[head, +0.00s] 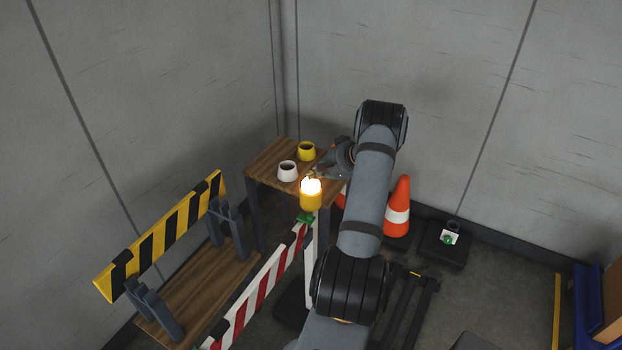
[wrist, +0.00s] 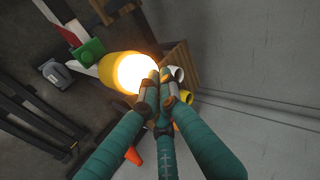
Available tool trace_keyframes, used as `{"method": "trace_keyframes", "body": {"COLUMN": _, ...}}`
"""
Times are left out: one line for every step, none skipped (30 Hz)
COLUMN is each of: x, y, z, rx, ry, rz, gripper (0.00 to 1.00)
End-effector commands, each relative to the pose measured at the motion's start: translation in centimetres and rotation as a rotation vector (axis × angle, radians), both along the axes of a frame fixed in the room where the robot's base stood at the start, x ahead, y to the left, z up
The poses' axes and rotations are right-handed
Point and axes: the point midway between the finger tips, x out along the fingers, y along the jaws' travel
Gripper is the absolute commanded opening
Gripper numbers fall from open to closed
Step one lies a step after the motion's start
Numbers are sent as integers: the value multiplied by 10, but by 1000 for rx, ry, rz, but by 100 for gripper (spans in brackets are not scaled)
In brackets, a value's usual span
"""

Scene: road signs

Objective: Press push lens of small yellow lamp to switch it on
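My gripper (head: 322,173) is beside the lamp top in the head view, partly hidden by my arm. In the wrist view my gripper's fingers (wrist: 160,80) converge, with their tips together at the lens edge. Whether they touch the lens is not clear. Nothing is seen held between them.
A white cup (head: 287,171) and a yellow cup (head: 306,151) stand on the wooden table (head: 268,160) behind the lamp. A red-white barrier (head: 262,290) with a green piece (head: 305,217) is in front. An orange cone (head: 398,208) stands right of my arm. A yellow-black barrier (head: 165,236) stands left.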

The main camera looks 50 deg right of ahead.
Motion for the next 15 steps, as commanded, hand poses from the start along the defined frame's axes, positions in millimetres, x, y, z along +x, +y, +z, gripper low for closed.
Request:
{"method": "trace_keyframes", "body": {"x": -4, "y": 5, "z": -10, "rx": 6, "ry": 18, "rz": 8, "gripper": 0}}
{"method": "trace_keyframes", "body": {"x": -4, "y": 5, "z": -10, "rx": 6, "ry": 18, "rz": 8, "gripper": 0}}
{"method": "trace_keyframes", "body": {"x": -4, "y": 5, "z": -10, "rx": 6, "ry": 18, "rz": 8, "gripper": 0}}
{"method": "trace_keyframes", "body": {"x": -4, "y": 5, "z": -10, "rx": 6, "ry": 18, "rz": 8, "gripper": 0}}
{"method": "trace_keyframes", "body": {"x": -4, "y": 5, "z": -10, "rx": 6, "ry": 18, "rz": 8, "gripper": 0}}
{"method": "trace_keyframes", "body": {"x": -4, "y": 5, "z": -10, "rx": 6, "ry": 18, "rz": 8, "gripper": 0}}
{"method": "trace_keyframes", "body": {"x": -4, "y": 5, "z": -10, "rx": 6, "ry": 18, "rz": 8, "gripper": 0}}
{"method": "trace_keyframes", "body": {"x": -4, "y": 5, "z": -10, "rx": 6, "ry": 18, "rz": 8, "gripper": 0}}
{"method": "trace_keyframes", "body": {"x": -4, "y": 5, "z": -11, "rx": 6, "ry": 18, "rz": 8, "gripper": 0}}
{"method": "trace_keyframes", "body": {"x": -4, "y": 5, "z": -11, "rx": 6, "ry": 18, "rz": 8, "gripper": 0}}
{"method": "trace_keyframes", "body": {"x": -4, "y": 5, "z": -12, "rx": 6, "ry": 18, "rz": 8, "gripper": 0}}
{"method": "trace_keyframes", "body": {"x": -4, "y": 5, "z": -13, "rx": 6, "ry": 18, "rz": 8, "gripper": 0}}
{"method": "trace_keyframes", "body": {"x": -4, "y": 5, "z": -14, "rx": 5, "ry": 18, "rz": 8, "gripper": 0}}
{"method": "trace_keyframes", "body": {"x": -3, "y": 4, "z": -15, "rx": 5, "ry": 18, "rz": 8, "gripper": 0}}
{"method": "trace_keyframes", "body": {"x": -3, "y": 4, "z": -16, "rx": 5, "ry": 18, "rz": 8, "gripper": 0}}
